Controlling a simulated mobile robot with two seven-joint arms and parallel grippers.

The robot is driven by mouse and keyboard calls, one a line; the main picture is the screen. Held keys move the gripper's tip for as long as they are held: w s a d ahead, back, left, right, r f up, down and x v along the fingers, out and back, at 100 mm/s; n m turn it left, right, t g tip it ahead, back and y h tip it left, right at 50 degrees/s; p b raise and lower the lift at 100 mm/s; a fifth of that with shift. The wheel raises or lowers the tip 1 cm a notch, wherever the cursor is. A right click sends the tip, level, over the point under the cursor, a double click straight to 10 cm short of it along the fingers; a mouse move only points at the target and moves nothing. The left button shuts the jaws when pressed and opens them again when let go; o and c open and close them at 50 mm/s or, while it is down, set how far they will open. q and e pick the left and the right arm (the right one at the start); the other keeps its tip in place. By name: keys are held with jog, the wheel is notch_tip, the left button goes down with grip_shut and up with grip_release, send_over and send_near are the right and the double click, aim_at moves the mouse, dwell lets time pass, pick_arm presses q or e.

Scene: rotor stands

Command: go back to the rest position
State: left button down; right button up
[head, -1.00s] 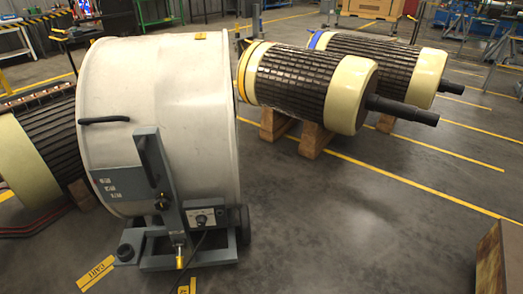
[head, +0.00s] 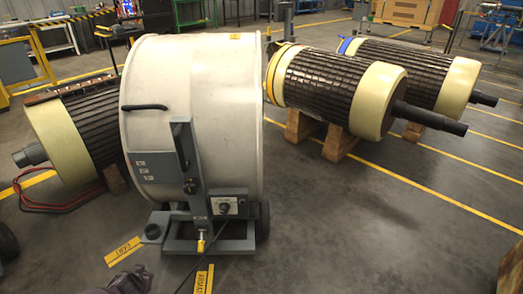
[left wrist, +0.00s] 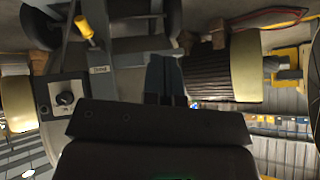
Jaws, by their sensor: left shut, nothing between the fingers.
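My left gripper (head: 138,274) shows dark at the bottom edge of the head view, low in front of the big white drum on its grey cart. In the left wrist view its fingers (left wrist: 165,78) are together, with nothing between them. It is apart from the cart's control box (head: 229,204) and yellow-handled lever (head: 201,243). The wrist view also shows the control box (left wrist: 62,98) and the yellow handle (left wrist: 84,27). My right gripper is not in either view.
The white drum (head: 215,110) fills the middle left. A rotor (head: 85,125) with red cables lies behind it to the left. Two more rotors (head: 320,82) rest on wooden blocks at the right. A brown box edge (head: 511,265) is at lower right. Grey floor (head: 370,230) is clear between.

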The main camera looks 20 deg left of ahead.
pick_arm(q)
jog(key=w+a+r, duration=0.1)
jog(key=a+r, duration=0.2)
jog(key=a, duration=0.2)
jog(key=s+d+r+m+t+h, duration=0.15)
jog(key=s+d+r+m, duration=0.25)
jog(key=s+d+r, duration=0.5)
jog(key=s+d+r+m+h, duration=0.4)
jog(key=s+d, duration=0.3)
jog(key=d, duration=0.4)
jog(key=s+d+r+m+t+h, duration=0.15)
jog(key=s+d+r+m, duration=0.25)
jog(key=s+d+r, duration=0.45)
jog(key=shift+w+d+f+n+y, duration=0.7)
jog(key=shift+w+d+n, duration=0.05)
jog(key=shift+d+n, duration=2.05)
notch_tip(320, 180, up, 10)
jog(key=n+t+p, duration=0.1)
jog(key=p, duration=1.4)
jog(key=shift+s+a+r+n+y, duration=0.2)
jog(key=shift+s+a+n+y, duration=0.1)
jog(key=shift+a+n, duration=0.15)
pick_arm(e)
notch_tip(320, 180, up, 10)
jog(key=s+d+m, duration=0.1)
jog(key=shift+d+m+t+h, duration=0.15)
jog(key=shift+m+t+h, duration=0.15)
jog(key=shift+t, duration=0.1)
